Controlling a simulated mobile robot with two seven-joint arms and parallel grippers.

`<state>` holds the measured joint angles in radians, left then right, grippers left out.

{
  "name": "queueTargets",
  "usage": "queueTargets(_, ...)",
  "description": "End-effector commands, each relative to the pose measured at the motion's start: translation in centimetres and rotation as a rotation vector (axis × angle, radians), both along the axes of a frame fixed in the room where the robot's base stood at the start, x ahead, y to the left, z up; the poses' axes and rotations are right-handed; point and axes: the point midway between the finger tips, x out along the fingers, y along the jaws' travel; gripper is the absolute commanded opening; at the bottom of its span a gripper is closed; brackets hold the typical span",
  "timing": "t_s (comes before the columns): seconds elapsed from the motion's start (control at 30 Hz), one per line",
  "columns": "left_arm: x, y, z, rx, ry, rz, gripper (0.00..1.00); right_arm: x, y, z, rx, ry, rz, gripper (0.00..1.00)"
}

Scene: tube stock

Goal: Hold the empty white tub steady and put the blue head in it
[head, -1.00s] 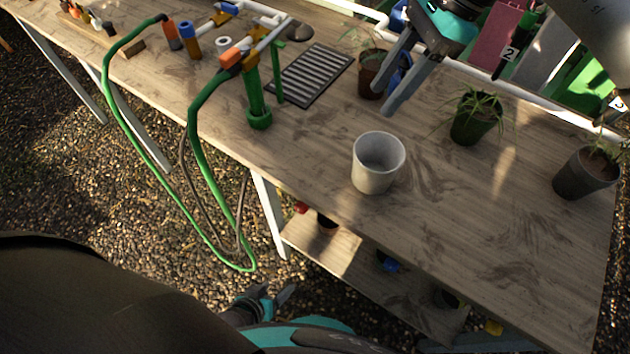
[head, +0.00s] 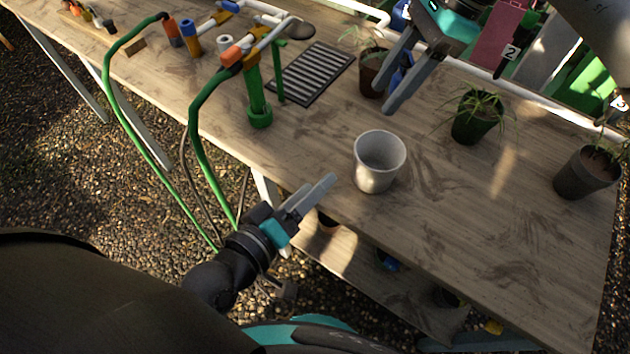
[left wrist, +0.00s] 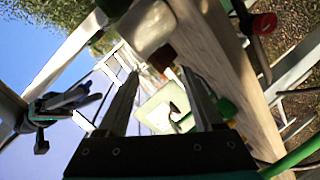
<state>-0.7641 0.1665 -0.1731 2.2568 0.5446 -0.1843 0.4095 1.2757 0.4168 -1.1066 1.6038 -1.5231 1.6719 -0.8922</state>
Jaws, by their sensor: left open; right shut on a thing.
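The white tub (head: 374,180) stands upright on the wooden table near its front edge; it looks empty. My left gripper (head: 322,186) is open, just left of the tub, apart from it at the table's front edge. In the left wrist view, my left gripper's fingers (left wrist: 163,85) are spread with nothing gripped between them. My right gripper (head: 382,100) is above the table, behind the tub, shut on a blue thing (head: 402,66), which seems to be the blue head. The fingers partly hide it, so its shape is unclear.
A black slotted tray (head: 312,73) lies behind the tub. Potted plants stand in a brown pot (head: 373,80), a dark green pot (head: 474,128) and a grey pot (head: 584,174). A green hose and pipe fittings (head: 257,105) occupy the left.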

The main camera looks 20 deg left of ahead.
Motion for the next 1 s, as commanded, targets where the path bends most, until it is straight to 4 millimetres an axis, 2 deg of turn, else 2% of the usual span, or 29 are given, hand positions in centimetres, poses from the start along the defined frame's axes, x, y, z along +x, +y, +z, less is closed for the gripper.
queueTargets(0.13, 0.0, -0.6, 1.7, -0.006, -0.016, -0.022, 0.68, 0.0, 0.0, 0.0, 0.0, 0.0, 0.0, 0.0)
queueTargets(0.37, 1.4, -1.2, 1.7, -0.008, -0.021, -0.024, 0.68, 0.0, 0.0, 0.0, 0.0, 0.0, 0.0, 0.0)
queueTargets(1.0, 9.7, -4.4, -0.5, -0.007, -0.019, -0.025, 0.68, 0.0, 0.0, 0.0, 0.0, 0.0, 0.0, 0.0)
